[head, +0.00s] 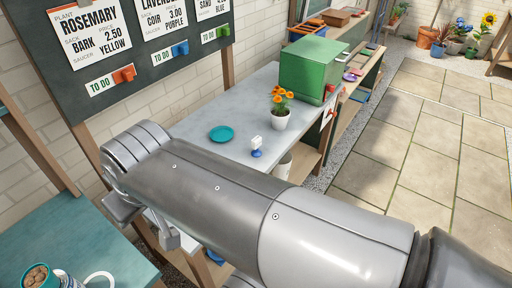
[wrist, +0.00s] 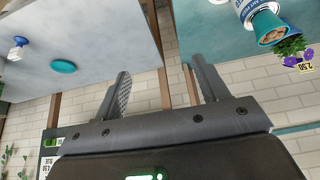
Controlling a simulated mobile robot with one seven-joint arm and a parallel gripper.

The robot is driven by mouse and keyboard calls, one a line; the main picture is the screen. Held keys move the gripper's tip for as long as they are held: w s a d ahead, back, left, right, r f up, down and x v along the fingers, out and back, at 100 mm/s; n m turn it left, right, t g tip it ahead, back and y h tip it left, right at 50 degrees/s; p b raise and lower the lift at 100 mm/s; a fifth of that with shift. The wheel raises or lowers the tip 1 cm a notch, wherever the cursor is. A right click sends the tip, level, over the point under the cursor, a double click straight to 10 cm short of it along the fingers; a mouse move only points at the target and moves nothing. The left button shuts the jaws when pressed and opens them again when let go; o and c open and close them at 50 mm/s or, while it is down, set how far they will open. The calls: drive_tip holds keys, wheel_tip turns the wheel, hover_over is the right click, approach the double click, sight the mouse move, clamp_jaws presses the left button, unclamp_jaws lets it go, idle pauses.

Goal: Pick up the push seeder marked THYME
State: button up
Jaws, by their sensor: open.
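No THYME lettering is readable in either view, so I cannot tell for sure which thing is the push seeder. A small white-topped item with a blue base (head: 256,146) stands on the grey table, right of the teal saucer (head: 221,133). It also shows at the left edge of the wrist view (wrist: 18,47), with the saucer (wrist: 62,66) near it. My gripper (wrist: 161,68) is open, its fingers spread with nothing between them. It points over the gap between two tables, apart from the item. In the head view my arm crosses the front and hides part of the grey table.
A potted orange flower (head: 280,118) and a green box (head: 309,69) stand farther back on the grey table (head: 190,122). A chalkboard (head: 140,48) hangs on the wall. Paving is free at right.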

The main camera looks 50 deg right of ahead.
drive_tip(key=shift+c, duration=0.4)
drive_tip(key=w+d+f+m+g+y, duration=0.1)
drive_tip(key=w+d+f+m+y, duration=0.8)
drive_tip(key=d+m, duration=0.5)
drive_tip(key=m+t+h, duration=1.1)
drive_tip(key=m+t, duration=0.2)
drive_tip(key=m, duration=1)
approach(259, 144)
drive_tip(key=w, duration=0.7)
drive_tip(key=w+d, duration=0.1)
drive_tip(key=w, duration=0.3)
